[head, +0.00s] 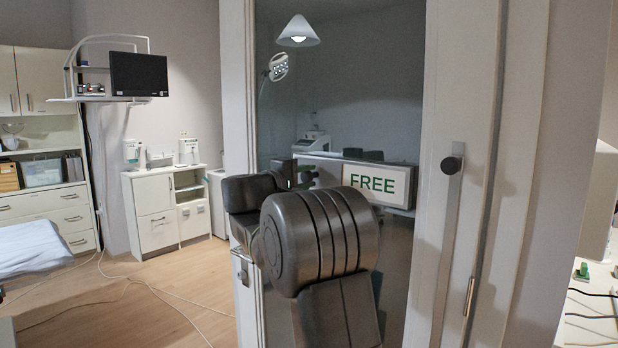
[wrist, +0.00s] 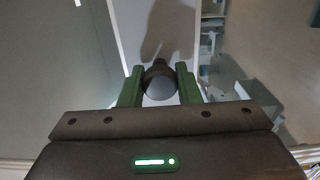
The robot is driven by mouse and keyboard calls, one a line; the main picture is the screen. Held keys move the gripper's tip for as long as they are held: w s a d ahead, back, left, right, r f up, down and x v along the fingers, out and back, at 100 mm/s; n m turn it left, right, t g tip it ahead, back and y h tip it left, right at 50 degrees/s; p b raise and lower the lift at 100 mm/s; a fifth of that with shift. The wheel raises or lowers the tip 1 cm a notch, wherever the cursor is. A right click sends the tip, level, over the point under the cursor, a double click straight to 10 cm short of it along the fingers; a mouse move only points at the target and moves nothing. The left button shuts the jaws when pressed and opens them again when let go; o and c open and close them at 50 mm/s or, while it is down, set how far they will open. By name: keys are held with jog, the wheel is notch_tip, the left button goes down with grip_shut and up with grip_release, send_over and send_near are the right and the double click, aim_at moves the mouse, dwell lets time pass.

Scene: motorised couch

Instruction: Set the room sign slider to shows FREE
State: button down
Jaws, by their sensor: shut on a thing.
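The room sign (head: 390,199) is a white panel in a grey frame with green letters reading FREE, in the middle right of the head view. My gripper (wrist: 160,84) has green fingers shut on a dark round slider knob (wrist: 160,81) with a grey face, in the wrist view. The knob stands out from a pale panel behind it. In the head view my gripper (head: 308,176) is small, just left of the lettering. My arm hides part of the area below and left of it. I cannot see the knob clearly in the head view.
A door edge with a dark round knob (head: 452,165) and a long metal plate stands at the right. A white cabinet (head: 165,210) and a wall monitor (head: 138,74) are at the left. Open wooden floor (head: 170,292) with cables lies at lower left.

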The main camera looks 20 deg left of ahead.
jog(key=c, duration=1.5)
grip_release()
jog(key=shift+a, duration=0.1)
jog(key=o, duration=0.4)
jog(key=shift+w+a, duration=0.1)
jog(key=shift+a, duration=0.1)
jog(key=shift+o, duration=0.2)
jog(key=shift+d, duration=0.1)
jog(key=b+v, duration=0.2)
jog(key=v, duration=1.2)
jog(key=shift+w, duration=0.1)
jog(key=p+x, duration=0.2)
jog(key=x, duration=1.2)
jog(key=shift+d, duration=0.15)
jog(key=shift+s+d, duration=0.3)
jog(key=shift+d, duration=0.1)
